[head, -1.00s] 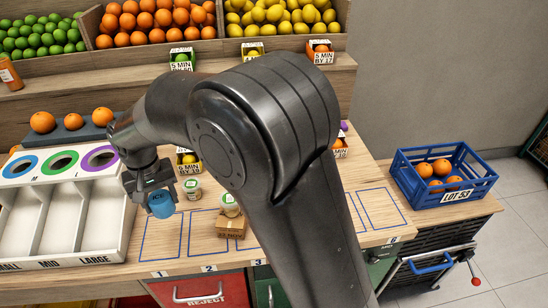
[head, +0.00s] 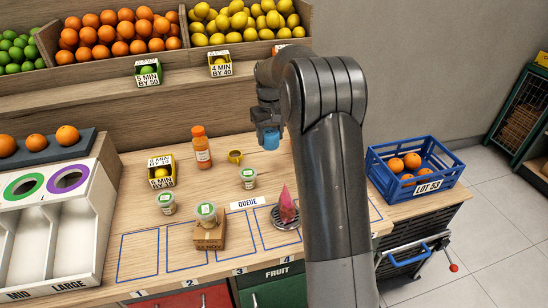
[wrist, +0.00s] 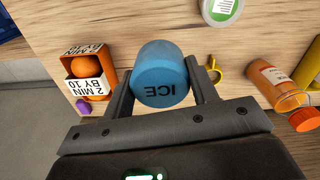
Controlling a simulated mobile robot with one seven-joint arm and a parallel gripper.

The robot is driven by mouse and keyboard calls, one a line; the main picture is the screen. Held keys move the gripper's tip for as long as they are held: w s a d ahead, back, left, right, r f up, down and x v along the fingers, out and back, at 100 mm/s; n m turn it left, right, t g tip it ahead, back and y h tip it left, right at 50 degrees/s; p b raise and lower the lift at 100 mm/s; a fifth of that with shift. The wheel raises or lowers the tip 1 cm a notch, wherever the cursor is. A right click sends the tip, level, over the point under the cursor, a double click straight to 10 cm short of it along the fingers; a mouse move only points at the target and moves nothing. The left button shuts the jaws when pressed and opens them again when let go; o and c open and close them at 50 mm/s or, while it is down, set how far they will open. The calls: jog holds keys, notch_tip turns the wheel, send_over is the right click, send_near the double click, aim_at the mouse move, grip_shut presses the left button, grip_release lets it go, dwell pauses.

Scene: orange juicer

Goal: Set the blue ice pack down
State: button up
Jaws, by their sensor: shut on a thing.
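The blue ice pack (wrist: 160,75) is a short blue cylinder marked "ICE". My gripper (wrist: 160,90) is shut on it, one finger on each side, in the wrist view. In the head view the blue ice pack (head: 271,138) hangs below my gripper (head: 268,128), over the back right part of the counter (head: 215,145). It appears held above the wood; the exact gap is hard to tell. My arm hides the counter to the right of it.
A pink cone-shaped thing (head: 286,207) sits on a metal dish in front. The wrist view shows a "2 MIN BY 10" box (wrist: 90,75) beside the left finger.

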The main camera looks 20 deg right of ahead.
jog(key=d, duration=1.2)
jog(key=w+a+f, duration=0.2)
jog(key=a, duration=0.1)
jog(key=w+a+f, duration=0.2)
jog(key=a, duration=0.1)
jog(key=w+a+f, duration=0.2)
jog(key=shift+w+a+f, duration=0.35)
jog(key=shift+w+a, duration=0.05)
jog(key=shift+f, duration=2.05)
jog(key=o, duration=1)
jog(key=shift+f, duration=0.15)
jog(key=shift+o, duration=0.2)
